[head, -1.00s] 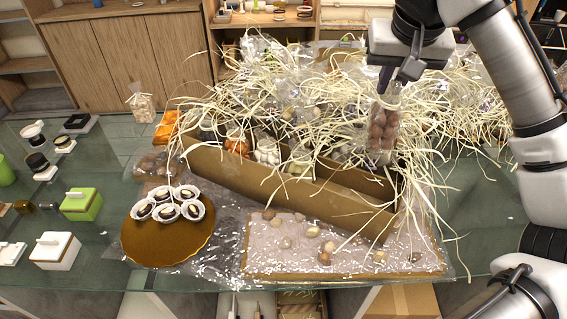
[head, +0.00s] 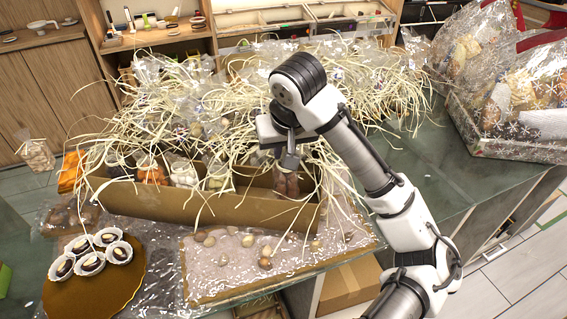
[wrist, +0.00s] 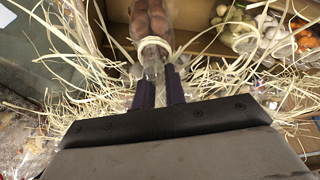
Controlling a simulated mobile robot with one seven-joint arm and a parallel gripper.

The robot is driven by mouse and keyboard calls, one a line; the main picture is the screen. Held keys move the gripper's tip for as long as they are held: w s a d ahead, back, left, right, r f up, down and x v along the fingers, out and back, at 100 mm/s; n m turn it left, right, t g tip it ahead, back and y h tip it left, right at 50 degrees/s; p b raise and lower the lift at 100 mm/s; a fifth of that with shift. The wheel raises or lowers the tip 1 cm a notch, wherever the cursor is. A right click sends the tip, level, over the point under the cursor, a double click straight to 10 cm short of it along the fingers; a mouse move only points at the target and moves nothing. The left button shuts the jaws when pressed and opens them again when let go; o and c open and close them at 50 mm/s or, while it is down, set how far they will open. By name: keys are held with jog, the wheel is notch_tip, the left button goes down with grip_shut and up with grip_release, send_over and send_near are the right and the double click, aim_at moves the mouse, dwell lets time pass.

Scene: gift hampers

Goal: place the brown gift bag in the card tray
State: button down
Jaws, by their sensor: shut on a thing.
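The brown gift bag (head: 287,184) is a clear bag of brown, rounded pieces. My gripper (head: 290,158) is shut on its gathered neck, and the bag hangs below the fingers. In the wrist view the bag (wrist: 150,20) extends ahead of my gripper (wrist: 160,88), between brown card walls. The card tray (head: 190,205) is a long brown box with straw spilling over it and other clear bags inside. The bag is at the tray's right end, behind the front wall. Whether it touches the tray floor is hidden.
A board (head: 215,275) with pebbles lies in front of the tray. A round brown board (head: 90,290) with several paper cups is at front left. A wrapped hamper (head: 510,150) stands at right. Straw and bags crowd the tray's back.

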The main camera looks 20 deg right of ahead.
jog(key=shift+f, duration=2.2)
jog(key=shift+f, duration=0.15)
jog(key=c, duration=1.5)
grip_release()
jog(key=shift+o, duration=0.2)
jog(key=v, duration=1.2)
jog(key=shift+r+b, duration=0.25)
jog(key=shift+b, duration=0.1)
